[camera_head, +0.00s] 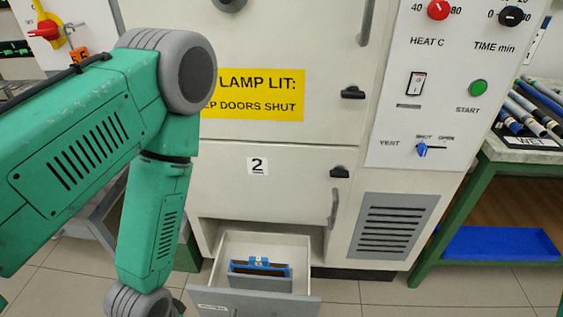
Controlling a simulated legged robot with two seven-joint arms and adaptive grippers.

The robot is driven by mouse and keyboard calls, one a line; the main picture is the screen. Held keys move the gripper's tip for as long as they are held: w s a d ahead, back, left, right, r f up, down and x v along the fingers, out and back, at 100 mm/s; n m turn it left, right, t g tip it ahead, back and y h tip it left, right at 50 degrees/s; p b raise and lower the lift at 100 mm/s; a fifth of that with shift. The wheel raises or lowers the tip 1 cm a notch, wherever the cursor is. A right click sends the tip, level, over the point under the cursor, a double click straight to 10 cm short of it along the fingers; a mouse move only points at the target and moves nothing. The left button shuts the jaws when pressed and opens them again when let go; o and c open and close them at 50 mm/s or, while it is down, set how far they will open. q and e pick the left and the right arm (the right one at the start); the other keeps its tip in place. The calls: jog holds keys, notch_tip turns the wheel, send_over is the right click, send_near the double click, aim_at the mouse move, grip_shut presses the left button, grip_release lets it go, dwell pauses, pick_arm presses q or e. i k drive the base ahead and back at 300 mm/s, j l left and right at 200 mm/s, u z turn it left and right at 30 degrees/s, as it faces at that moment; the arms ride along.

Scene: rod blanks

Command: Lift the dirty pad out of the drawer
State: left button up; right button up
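The drawer (303,262) at the foot of the white cabinet is pulled open. Inside it lies a dark grey pad (262,272) with a blue part (258,262) along its top. The drawer's front panel hides the lower part of what lies inside. I cannot tell from here how dirty the pad is. My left arm comes in from the left and bends down to the left of the drawer; its gripper is below the picture edge. My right arm and gripper are not in view.
The cabinet (270,160) has a yellow warning sign (254,95), a control panel (440,85) and a vent grille (390,225). A green-framed bench (465,200) with several rods stands at right, a blue tray (500,243) on its lower shelf. Tiled floor is clear right of the drawer.

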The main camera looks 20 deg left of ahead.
aim_at(256, 265)
jog(key=u, duration=0.95)
